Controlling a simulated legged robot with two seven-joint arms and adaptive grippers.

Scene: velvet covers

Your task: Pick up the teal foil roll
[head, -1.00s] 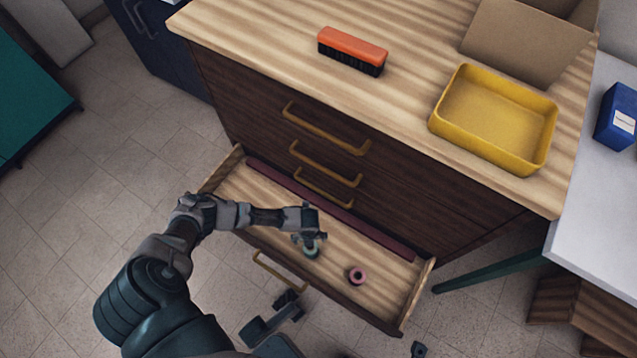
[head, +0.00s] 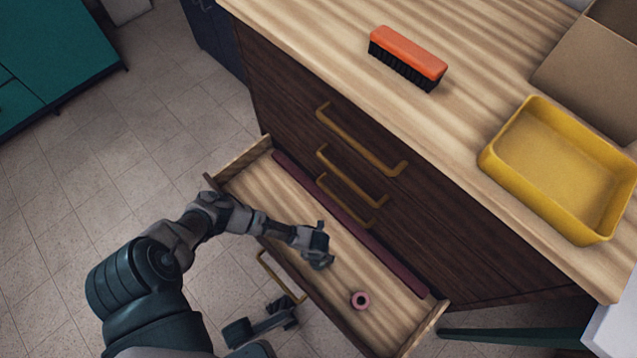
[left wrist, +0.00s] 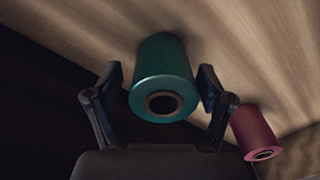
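The teal foil roll (left wrist: 160,80) stands out large in the left wrist view, its round end with a dark hole towards the camera. My left gripper (left wrist: 160,85) is open, with one finger on each side of the roll and a narrow gap at each side. In the head view my left gripper (head: 318,250) is over the open drawer (head: 290,205) and largely hides the teal roll.
On the counter are an orange brush (head: 408,55), a yellow tray (head: 545,215) and an open cardboard box (head: 595,85).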

